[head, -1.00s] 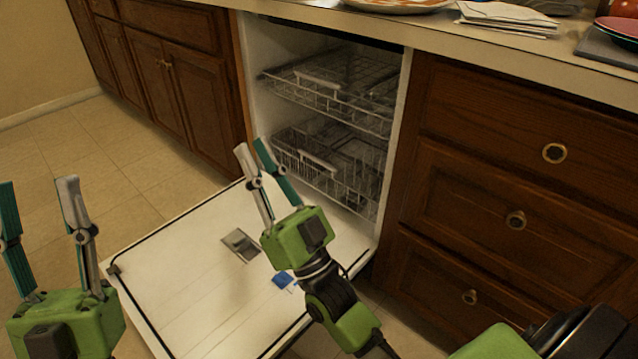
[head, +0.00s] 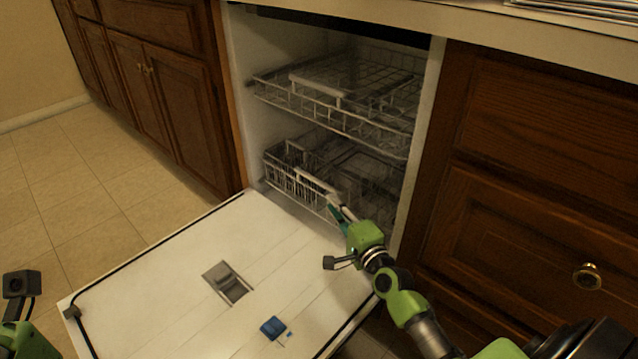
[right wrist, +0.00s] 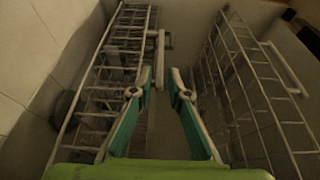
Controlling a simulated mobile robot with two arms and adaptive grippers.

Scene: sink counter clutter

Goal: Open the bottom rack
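The dishwasher is open, its door (head: 170,265) folded down flat. The bottom rack (head: 283,182) sits inside the cavity, with a pale handle bar (head: 318,186) on its front. In the right wrist view the bottom rack (right wrist: 118,60) is on the left, its handle (right wrist: 160,52) just ahead of the fingertips. My right gripper (head: 335,206) is at the rack's front, close to the handle. In the wrist view the right gripper (right wrist: 161,75) is open, nothing clamped; contact with the handle cannot be told. Only part of my left arm shows at the lower left; its fingers are out of view.
The top rack (head: 345,115) is above, inside the dishwasher; it is on the right in the wrist view (right wrist: 250,85). Wooden drawers (head: 545,190) stand right, cabinets (head: 165,90) left. The counter (head: 470,38) runs overhead. Tiled floor (head: 70,190) is clear at left.

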